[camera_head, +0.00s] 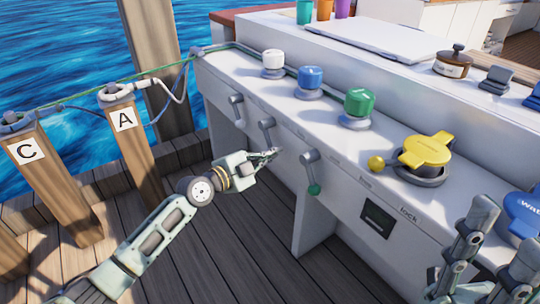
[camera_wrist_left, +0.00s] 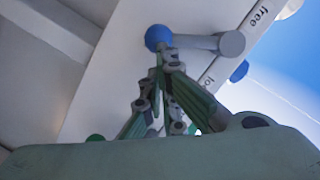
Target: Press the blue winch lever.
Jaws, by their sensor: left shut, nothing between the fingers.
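The blue winch lever shows in the left wrist view as a grey arm (camera_wrist_left: 200,42) ending in a blue ball (camera_wrist_left: 158,38). In the head view its grey arm (camera_head: 267,131) is on the console front, below the blue winch (camera_head: 310,78); its ball is hidden behind my gripper. My left gripper (camera_head: 272,154) is shut and empty at the lower end of this lever. In the left wrist view its fingertips (camera_wrist_left: 170,60) are right at the ball; I cannot tell whether they touch. My right gripper (camera_head: 478,232) is at the lower right of the head view; its opening is unclear.
The lever with the green ball (camera_head: 314,188) hangs just right of my left gripper. Another lever (camera_head: 237,110) is to its left. White (camera_head: 273,63), green (camera_head: 358,104) and yellow (camera_head: 426,152) winches stand on the console. Wooden posts A (camera_head: 133,150) and C (camera_head: 50,180) stand left.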

